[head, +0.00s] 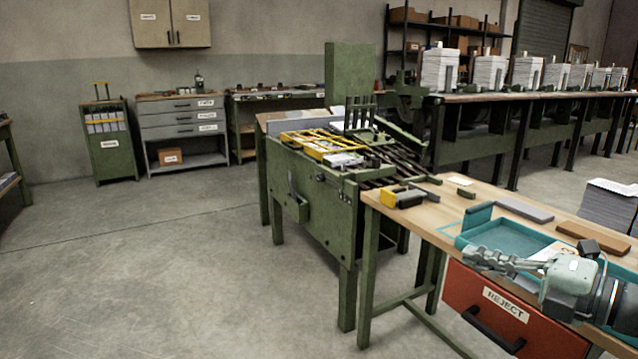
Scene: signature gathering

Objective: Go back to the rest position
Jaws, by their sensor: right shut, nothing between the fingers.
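My right gripper (490,261) comes in from the lower right. It is shut and empty, above the near edge of the wooden table (440,212) and over the front part of a teal tray (505,238). A whitish card or sheet lies behind the gripper in the tray, partly hidden by it. My left gripper is not in view.
A red drawer marked REJECT (508,305) hangs under the table. A yellow tool (402,198), a grey block (524,209) and a brown block (592,237) lie on the table. A green machine (318,205) stands to its left. The floor at left is clear.

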